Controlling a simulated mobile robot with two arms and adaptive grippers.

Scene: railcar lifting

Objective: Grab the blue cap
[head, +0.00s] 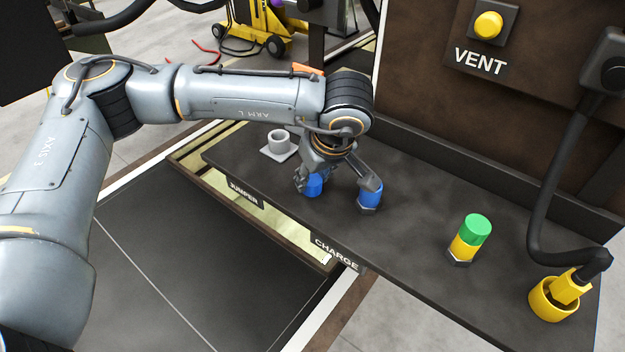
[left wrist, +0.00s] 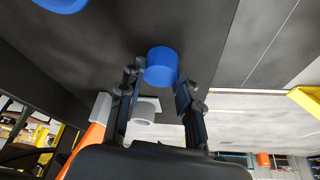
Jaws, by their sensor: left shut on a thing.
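The blue cap (head: 314,186) is a short blue cylinder at the lower end of my left gripper (head: 334,183), over the dark shelf. In the left wrist view the blue cap (left wrist: 161,67) sits between the tips of my left gripper (left wrist: 160,80), which is shut on it. Fingers hide part of it in the head view. A second blue cylinder (head: 369,196) stands on the shelf just right of it, partly behind a finger. I cannot tell whether the held cap touches the shelf. My right gripper is not in view.
On the dark shelf (head: 420,265), a grey cup on a square plate (head: 279,143) is behind-left of the gripper. A yellow post with a green cap (head: 470,238) and a yellow socket with a cabled plug (head: 556,297) stand right. A yellow VENT button (head: 488,25) is above.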

